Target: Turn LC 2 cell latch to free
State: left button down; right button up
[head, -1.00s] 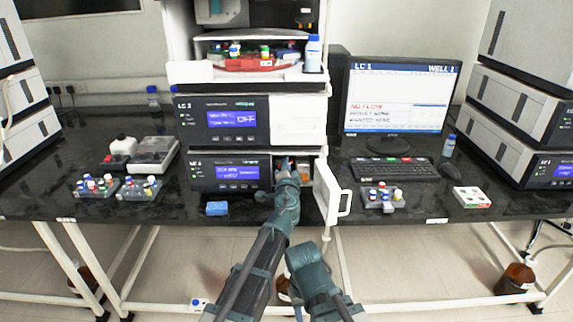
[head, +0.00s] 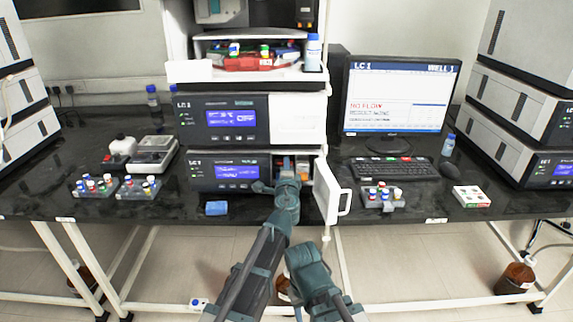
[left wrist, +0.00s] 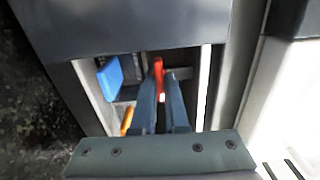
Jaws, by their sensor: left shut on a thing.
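My left gripper (left wrist: 165,92) reaches into the open compartment of the lower instrument (head: 228,172). It is shut on a narrow red piece, which looks like the latch lever (left wrist: 158,70). A blue piece (left wrist: 110,78) and an orange piece (left wrist: 127,121) sit to the left of the fingers, apart from them. In the head view my left wrist (head: 287,195) covers part of the opening and the fingertips are hard to make out.
The white compartment door (head: 328,190) stands open just right of my left wrist. A blue block (head: 216,208) lies on the bench left of it. A vial rack (head: 382,197) and a keyboard (head: 392,171) are to the right.

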pick_arm(q)
jog(key=c, duration=0.9)
grip_release()
jog(key=shift+s, duration=0.1)
jog(key=shift+c, duration=0.2)
